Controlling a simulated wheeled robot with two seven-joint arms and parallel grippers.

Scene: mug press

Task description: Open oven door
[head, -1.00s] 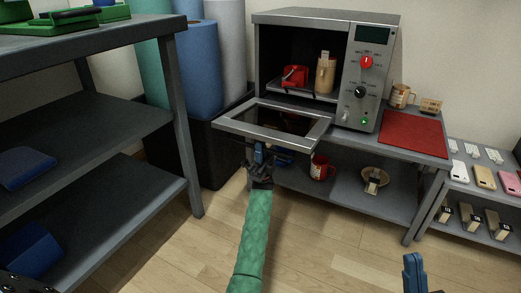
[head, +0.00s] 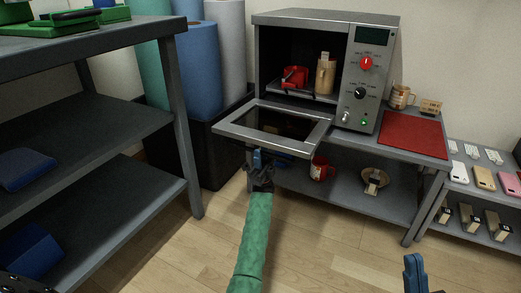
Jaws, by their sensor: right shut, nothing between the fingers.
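The oven (head: 374,85) is a grey metal box on a shelf unit, with its control panel at right. Its door (head: 310,146) has a dark window in a grey frame and is swung down, nearly flat, in front of the open cavity. My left gripper (head: 257,158), on the green-sleeved arm, is at the door's front edge, at or just under it. Its fingertips are partly hidden there, so I cannot tell whether it touches the door. My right gripper (head: 415,270) is at the bottom right, shut and empty, away from the oven.
A red mug (head: 294,76) and a tan container (head: 325,74) are inside the oven. A red mat (head: 412,133) lies right of it. Another red mug (head: 319,168) and a bowl (head: 374,177) sit on the lower shelf. A dark shelf rack (head: 178,130) stands at left.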

